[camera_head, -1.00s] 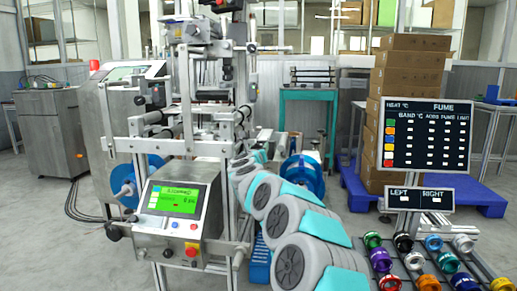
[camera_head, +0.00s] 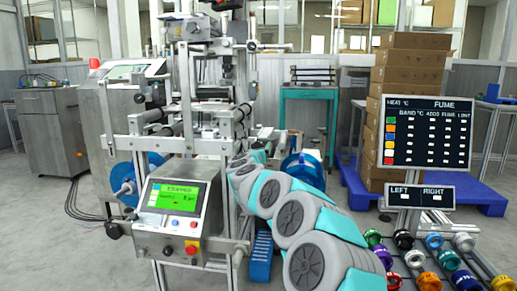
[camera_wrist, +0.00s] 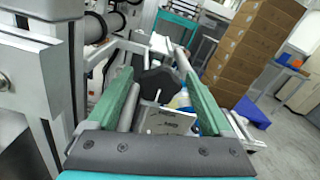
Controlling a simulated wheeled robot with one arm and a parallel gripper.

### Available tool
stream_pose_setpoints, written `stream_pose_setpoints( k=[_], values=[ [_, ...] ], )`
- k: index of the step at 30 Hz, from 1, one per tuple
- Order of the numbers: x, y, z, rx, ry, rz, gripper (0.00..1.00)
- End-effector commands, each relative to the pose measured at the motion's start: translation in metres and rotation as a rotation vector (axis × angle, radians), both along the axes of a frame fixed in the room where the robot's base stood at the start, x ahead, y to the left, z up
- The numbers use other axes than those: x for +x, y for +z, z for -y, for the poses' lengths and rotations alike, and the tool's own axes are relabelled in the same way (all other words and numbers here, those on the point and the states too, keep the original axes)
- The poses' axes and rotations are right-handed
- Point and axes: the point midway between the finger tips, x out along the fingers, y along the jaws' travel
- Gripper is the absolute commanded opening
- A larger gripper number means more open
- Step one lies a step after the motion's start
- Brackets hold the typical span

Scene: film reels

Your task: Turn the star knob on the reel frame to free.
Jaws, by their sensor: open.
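The black star knob (camera_wrist: 158,82) shows in the wrist view, ahead of my gripper and between its fingers as seen. A pale plate with small dark print (camera_wrist: 165,121) sits just below it; the print is too small to read. My gripper (camera_wrist: 155,67) is open, with one green finger on each side of the knob. I cannot tell whether either finger touches it. In the head view my arm reaches to the metal reel frame (camera_head: 188,90), and my gripper and the star knob cannot be made out there.
A control box with a green screen (camera_head: 173,197) and red button (camera_head: 192,247) stands left of my arm. Blue reels flank the frame, left (camera_head: 124,179) and right (camera_head: 303,169). Stacked cartons (camera_head: 405,90) and a sign board (camera_head: 427,133) stand right. Colored rings (camera_head: 415,259) lie on a rack.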

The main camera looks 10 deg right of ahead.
Motion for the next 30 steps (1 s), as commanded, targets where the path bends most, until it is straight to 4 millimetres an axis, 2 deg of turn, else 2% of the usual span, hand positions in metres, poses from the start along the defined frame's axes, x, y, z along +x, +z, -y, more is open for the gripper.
stream_pose_setpoints(
  k=[6,12,18,27,30],
  values=[
    [-0.026,-0.001,-0.010,0.001,0.004,-0.001,0.85],
    [-0.044,0.000,-0.015,-0.001,0.002,0.000,0.85],
    [-0.051,0.000,-0.018,-0.001,0.003,0.000,0.85],
    [-0.052,0.000,-0.018,-0.001,0.002,0.000,0.85],
    [-0.056,0.000,-0.026,0.011,0.012,0.004,0.85]
  ],
)
